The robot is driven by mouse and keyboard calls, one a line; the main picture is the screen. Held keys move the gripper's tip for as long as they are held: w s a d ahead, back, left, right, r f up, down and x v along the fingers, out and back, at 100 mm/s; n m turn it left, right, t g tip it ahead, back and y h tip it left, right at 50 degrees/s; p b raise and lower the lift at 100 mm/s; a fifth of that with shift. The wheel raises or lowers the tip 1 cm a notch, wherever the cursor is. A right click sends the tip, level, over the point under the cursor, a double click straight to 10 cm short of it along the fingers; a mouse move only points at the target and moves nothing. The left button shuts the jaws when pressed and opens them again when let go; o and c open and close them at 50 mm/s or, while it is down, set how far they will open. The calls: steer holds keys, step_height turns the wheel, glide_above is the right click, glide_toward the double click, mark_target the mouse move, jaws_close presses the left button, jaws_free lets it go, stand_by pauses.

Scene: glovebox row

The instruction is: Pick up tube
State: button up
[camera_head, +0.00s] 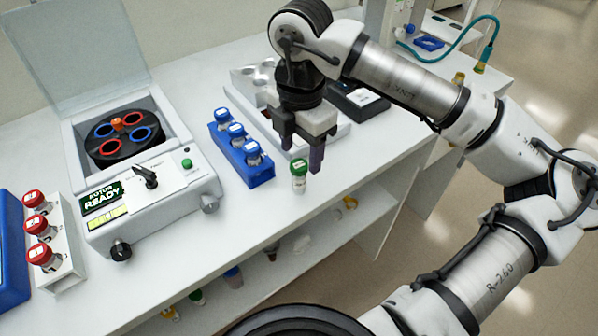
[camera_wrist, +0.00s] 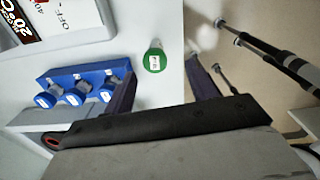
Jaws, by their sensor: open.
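A small upright tube with a green cap (camera_head: 299,178) and a pale label stands on the white bench near its front edge. In the wrist view the green cap (camera_wrist: 154,60) shows just beyond the fingertips, roughly between them. My gripper (camera_head: 302,153) points down and is open and empty, just above and behind the tube in the head view. Its two dark fingers (camera_wrist: 160,76) stand apart in the wrist view. I see no contact between the fingers and the tube.
A blue rack (camera_head: 238,160) with blue-capped tubes stands left of the gripper. A centrifuge (camera_head: 150,190) with its lid up and a white rack (camera_head: 60,255) of red-capped tubes are further left. A grey tray (camera_head: 335,133) lies behind. The bench edge is close to the tube.

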mark_target(299, 165)
steer(key=shift+w+a+f+p, duration=0.15)
steer(key=shift+f+p, duration=0.35)
steer(key=shift+f, duration=0.9)
steer(key=shift+w+f+p, duration=0.2)
steer(key=shift+f+p, duration=0.25)
steer(key=shift+f, duration=0.9)
steer(key=c, duration=1.1)
steer(key=shift+o, duration=0.2)
steer(key=shift+r, duration=0.1)
